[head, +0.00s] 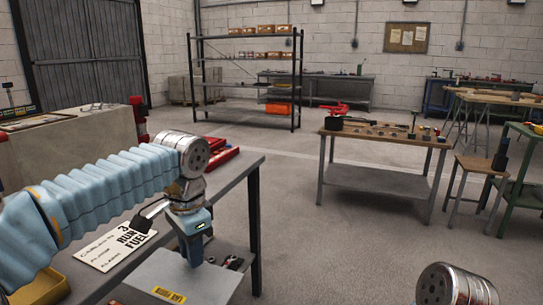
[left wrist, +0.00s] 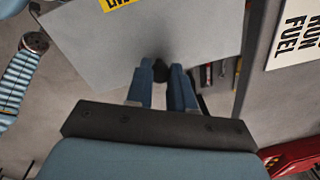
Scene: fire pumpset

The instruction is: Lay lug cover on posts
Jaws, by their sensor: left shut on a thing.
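My left gripper (head: 192,258) points down over a grey panel (head: 145,272) with a yellow label, low in the head view. In the left wrist view its two blue fingers (left wrist: 160,75) are closed on a small dark piece (left wrist: 159,68) between the tips. The piece is mostly hidden by the fingers; it may be the lug cover, but its shape cannot be told. The grey panel (left wrist: 100,48) lies beyond the fingertips in that view; whether the piece touches it is unclear. No posts can be made out surely. My right gripper is out of view.
A white sign (head: 115,248) with black lettering lies left of the gripper on the dark bench (head: 232,178). Small red and dark items (head: 232,262) sit just right of the panel. A black block (head: 143,226) is beside the sign.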

